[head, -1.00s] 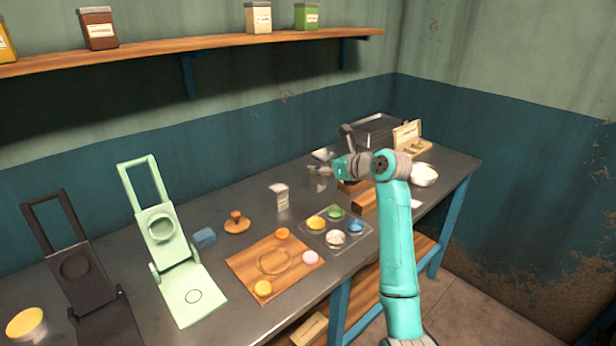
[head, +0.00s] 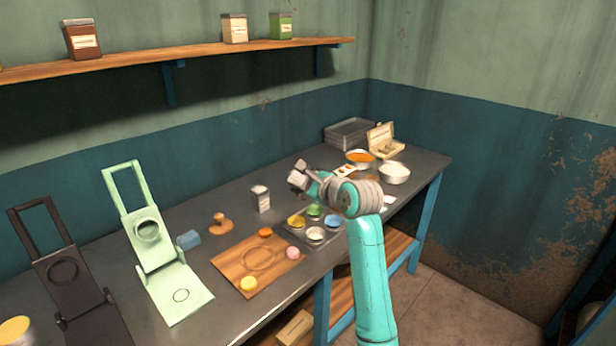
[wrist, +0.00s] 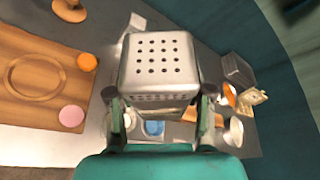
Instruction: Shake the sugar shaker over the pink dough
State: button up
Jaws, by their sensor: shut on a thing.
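The sugar shaker (wrist: 157,62) is a metal box with a perforated top, held in my gripper (wrist: 160,98) with the holes facing the wrist camera. In the head view my gripper (head: 310,184) has the grey shaker (head: 298,174) in front of it, raised above the table behind the paint tray. The pink dough (head: 292,253) is a small round piece on the right edge of the wooden board. It also shows in the wrist view (wrist: 71,116), left of and below the shaker. The shaker is not over the dough.
The wooden board (head: 228,262) also bears orange and yellow pieces. A tray of coloured cups (head: 332,238) sits right of it, partly behind my arm. A small pale canister (head: 261,198) stands behind. The green press (head: 178,290) is at left. Bowls (head: 394,173) are at right.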

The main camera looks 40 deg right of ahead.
jog(key=a+f+n+h, duration=0.1)
jog(key=n, duration=0.1)
jog(key=f+n+h, duration=0.1)
jog(key=n, duration=0.1)
jog(key=shift+a+f+t, duration=0.25)
jog(key=shift+a+t, duration=0.15)
notch_tip(320, 180, down, 9)
jog(key=n+t+h, duration=0.1)
jog(key=n+t, duration=0.2)
jog(key=n, duration=0.6)
jog(key=shift+r+t+h, duration=0.15)
jog(key=shift+t+h, duration=0.15)
jog(key=shift+t, duration=0.1)
jog(key=shift+d, duration=0.1)
dwell(1.2)
